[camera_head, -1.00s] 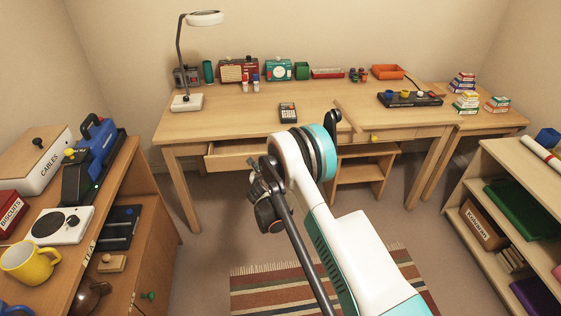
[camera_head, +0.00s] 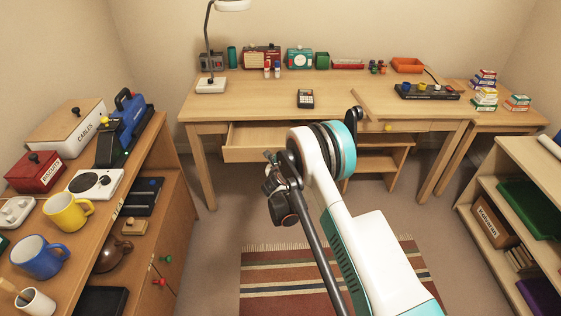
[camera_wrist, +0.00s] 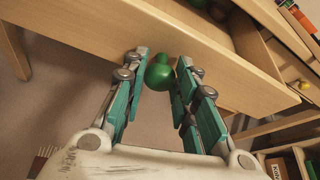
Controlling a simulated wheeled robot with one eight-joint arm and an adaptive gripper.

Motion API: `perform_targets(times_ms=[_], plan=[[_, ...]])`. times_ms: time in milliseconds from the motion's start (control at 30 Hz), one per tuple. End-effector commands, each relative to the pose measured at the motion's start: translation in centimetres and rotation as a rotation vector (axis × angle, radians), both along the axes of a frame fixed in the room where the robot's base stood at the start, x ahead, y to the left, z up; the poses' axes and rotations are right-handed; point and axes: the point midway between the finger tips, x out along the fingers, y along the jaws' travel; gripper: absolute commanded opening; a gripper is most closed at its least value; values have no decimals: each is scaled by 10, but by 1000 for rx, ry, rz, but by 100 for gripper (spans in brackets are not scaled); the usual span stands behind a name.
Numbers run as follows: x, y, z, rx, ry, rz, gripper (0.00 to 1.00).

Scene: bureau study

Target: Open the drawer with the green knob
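The drawer (camera_head: 252,155) under the left part of the desk stands pulled out, with part of its inside showing in the head view. In the wrist view its wooden front (camera_wrist: 100,35) carries a round green knob (camera_wrist: 160,73), and green things show inside. My gripper (camera_wrist: 163,68) has one finger on each side of the knob, closed in around it. In the head view my arm hides the knob and the drawer's right part.
A yellow-knobbed drawer (camera_head: 388,127) is to the right under the desk (camera_head: 350,100). The left cabinet (camera_head: 185,230) has another green knob (camera_head: 166,259) and a red one. An open shelf (camera_head: 490,185) stands right. A striped rug (camera_head: 270,270) lies on the floor.

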Motion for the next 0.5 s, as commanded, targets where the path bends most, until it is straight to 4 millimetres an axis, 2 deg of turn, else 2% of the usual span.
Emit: perform_targets(times_ms=[33, 100, 500], plan=[[0, 0, 0, 0, 0, 0, 36], [0, 0, 0, 0, 0, 0, 47], [-5, 1, 2, 0, 0, 1, 47]])
